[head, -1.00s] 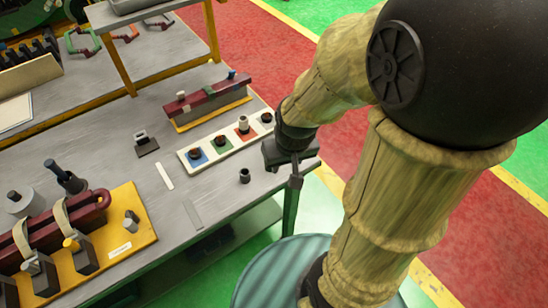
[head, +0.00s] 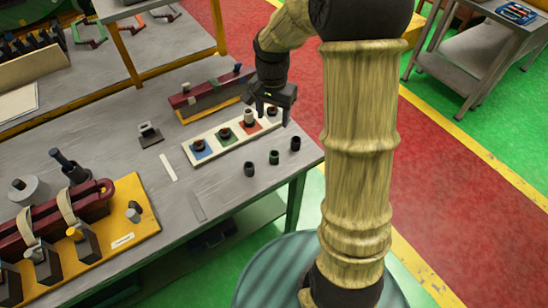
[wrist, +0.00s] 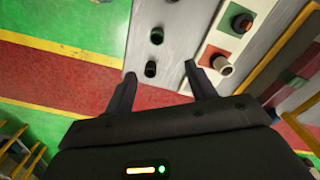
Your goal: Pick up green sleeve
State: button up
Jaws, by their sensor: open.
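The green sleeve (head: 274,157) is a small dark green upright cylinder on the grey bench, between two darker sleeves near the front right edge. In the wrist view it appears to be the upper sleeve (wrist: 157,36), beyond my fingertips. My gripper (head: 270,108) is open and empty, raised over the right end of the white strip, behind the loose sleeves. In the wrist view my gripper's two fingers (wrist: 160,72) are spread, with a dark sleeve (wrist: 150,69) showing between them, farther below. I am not touching any sleeve.
The white strip (head: 187,153) has coloured squares bearing small parts, a taller one on the red square. Dark sleeves stand left (head: 249,169) and right (head: 295,144) of the green one. A maroon bar (head: 205,93) lies behind. The bench front is mostly clear.

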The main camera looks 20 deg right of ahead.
jog(key=shift+f, duration=0.1)
jog(key=p, duration=0.1)
send_over(274, 155)
jog(key=f, duration=1.2)
jog(key=shift+s+a, duration=0.2)
jog(key=shift+s, duration=0.15)
jog(key=shift+s+f+p, duration=0.15)
jog(key=shift+f+p, duration=0.3)
jog(key=shift+f, duration=0.85)
jog(key=shift+s+f+p, duration=0.1)
jog(key=shift+f+p, duration=0.3)
jog(key=shift+f, duration=0.9)
jog(key=shift+d, duration=0.1)
jog(key=c, duration=1)
jog(key=shift+s, duration=0.1)
jog(key=shift+c, duration=0.3)
